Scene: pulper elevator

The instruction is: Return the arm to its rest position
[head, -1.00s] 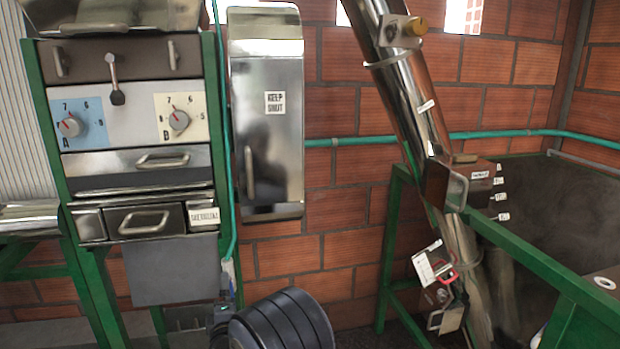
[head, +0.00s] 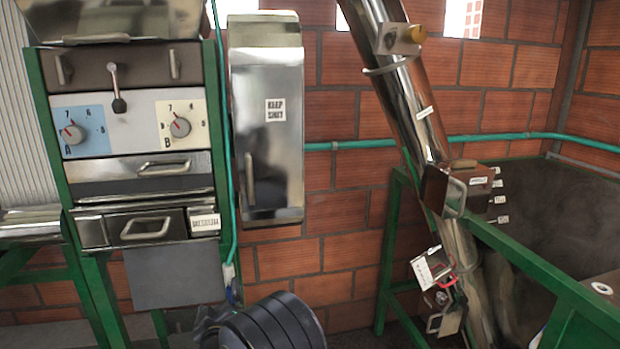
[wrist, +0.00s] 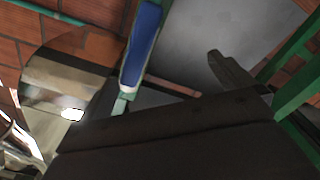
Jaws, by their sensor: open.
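My arm shows in the head view as a black ribbed link (head: 270,325) at the bottom edge, left of centre. My gripper is hidden in the head view. In the wrist view my gripper (wrist: 160,76) is open, with a dark finger at the right and another partly seen at the left. Nothing is visible between the fingers. A blue and pale-grey elongated part (wrist: 140,45) shows beyond them, and I cannot tell how far away it is.
A green-framed control panel (head: 130,110) with two dials and drawers stands left. A closed metal cabinet (head: 268,160) marked "KEEP SHUT" hangs beside it. A slanted metal tube (head: 410,95) and green rails (head: 530,262) stand right. Brick wall lies behind.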

